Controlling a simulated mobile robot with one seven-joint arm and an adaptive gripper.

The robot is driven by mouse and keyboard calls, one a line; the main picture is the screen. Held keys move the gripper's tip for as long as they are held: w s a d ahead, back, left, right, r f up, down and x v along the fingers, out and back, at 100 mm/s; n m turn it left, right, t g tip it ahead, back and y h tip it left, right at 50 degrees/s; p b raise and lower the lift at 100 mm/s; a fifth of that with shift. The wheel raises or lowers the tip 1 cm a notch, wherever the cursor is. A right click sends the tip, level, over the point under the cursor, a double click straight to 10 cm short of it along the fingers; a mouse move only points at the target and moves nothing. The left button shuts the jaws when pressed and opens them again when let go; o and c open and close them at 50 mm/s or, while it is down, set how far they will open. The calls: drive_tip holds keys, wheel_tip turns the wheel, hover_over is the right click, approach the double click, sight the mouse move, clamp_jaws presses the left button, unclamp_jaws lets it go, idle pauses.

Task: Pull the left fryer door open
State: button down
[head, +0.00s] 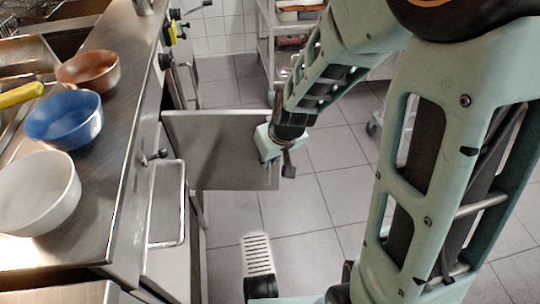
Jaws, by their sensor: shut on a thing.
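The left fryer door (215,140) is a flat grey metal panel in the middle of the head view. It stands swung out from the cabinet front, roughly square to it, over the tiled floor. My gripper (275,158) is at the door's outer right edge, shut on the door there. The exact contact of the fingers is small and partly hidden, and I cannot make out the handle.
The steel counter (120,110) on the left holds a white bowl (38,192), a blue bowl (64,118) and a copper-coloured bowl (88,70). A nearer cabinet panel (165,205) is flush. A wheeled rack (290,35) stands behind. Tiled floor (335,195) is free right of the door.

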drive_tip(key=shift+s+a, duration=0.15)
drive_tip(key=shift+s, duration=0.05)
drive_tip(key=c, duration=2)
unclamp_jaws()
drive_tip(key=shift+v, duration=3.75)
